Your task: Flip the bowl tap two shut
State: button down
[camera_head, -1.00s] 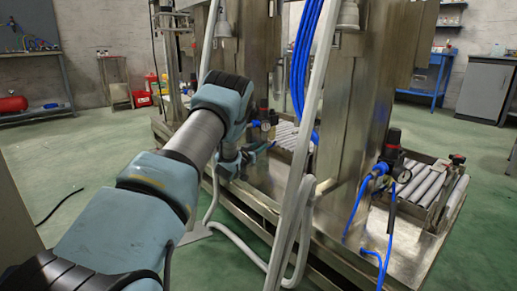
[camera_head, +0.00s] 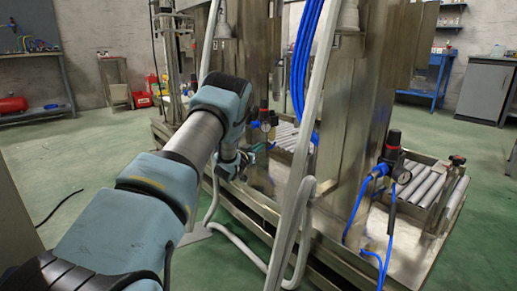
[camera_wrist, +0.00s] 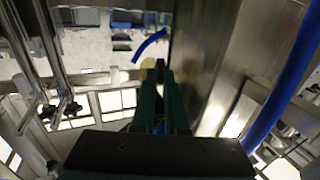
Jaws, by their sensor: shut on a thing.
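My gripper (camera_wrist: 160,75) reaches in between the steel parts of the machine. Its two dark green fingers are close together, shut on a small part that the fingers mostly hide. I take this part to be bowl tap two, but its lever cannot be made out clearly. A pale yellowish round piece (camera_wrist: 148,64) shows right at the fingertips, with a curved blue piece (camera_wrist: 150,45) just beyond. In the head view my gripper (camera_head: 247,158) is small and partly hidden by my wrist, beside the machine's lower frame.
A steel column (camera_head: 355,130) stands right of my arm, with a slanting grey pipe (camera_head: 298,185) before it. Blue hoses (camera_head: 303,65) hang there. A regulator with a gauge (camera_head: 392,155) and a roller tray (camera_head: 425,185) are at right. Green floor (camera_head: 95,150) is open at left.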

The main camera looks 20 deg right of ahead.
jog(key=shift+w+a+r+m+g+h, duration=0.15)
jog(key=shift+w+m+g+h, duration=0.1)
jog(key=shift+m+g+h, duration=0.6)
jog(key=shift+w+a+f+m+g+h, duration=0.1)
jog(key=shift+w+a+m+g+h, duration=0.15)
jog(key=shift+m+g+h, duration=0.65)
jog(key=shift+w+a+r+m+g+h, duration=0.1)
jog(key=shift+w+m+g+h, duration=0.35)
jog(key=shift+g, duration=0.7)
jog(key=shift+s, duration=0.2)
jog(key=c, duration=0.9)
grip_release()
jog(key=shift+c, duration=0.2)
jog(key=shift+a, duration=0.15)
jog(key=p+v, duration=0.4)
jog(key=v, duration=0.6)
jog(key=shift+s+a, duration=0.2)
jog(key=shift+a, duration=0.05)
jog(key=shift+a, duration=0.15)
